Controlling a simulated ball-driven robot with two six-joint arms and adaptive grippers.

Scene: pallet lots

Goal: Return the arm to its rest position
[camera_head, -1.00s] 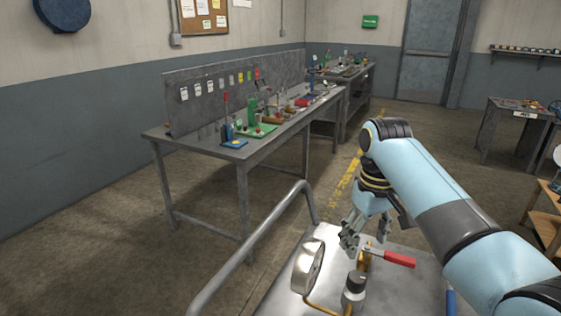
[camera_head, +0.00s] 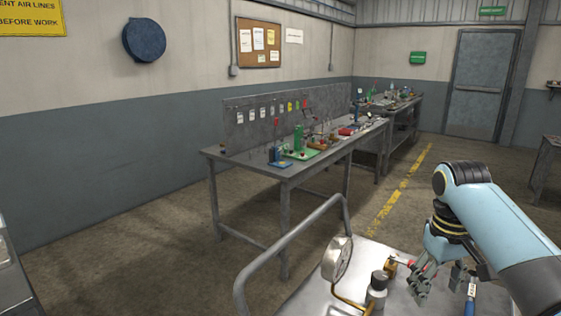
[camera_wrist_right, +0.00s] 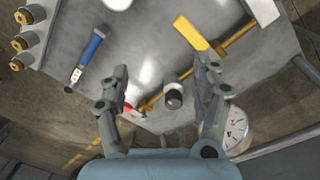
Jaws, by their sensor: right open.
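My right arm (camera_head: 500,215) comes in from the right in the head view. Its gripper (camera_head: 440,285) hangs over the metal cart top, beside the pressure gauge (camera_head: 337,258) and the black-capped fitting (camera_head: 377,287). In the right wrist view the two fingers (camera_wrist_right: 166,90) are spread apart with nothing held between them. The black-capped fitting (camera_wrist_right: 173,97) shows beyond the gap. A red-handled valve (camera_head: 398,262) is partly hidden behind the gripper in the head view. My left gripper is not in view.
The cart top (camera_head: 345,298) has a grey rail (camera_head: 290,237) on its left. A blue-handled tool (camera_head: 470,294) lies near the gripper, also seen in the wrist view (camera_wrist_right: 88,52). A workbench (camera_head: 300,172) with several parts stands beyond open floor.

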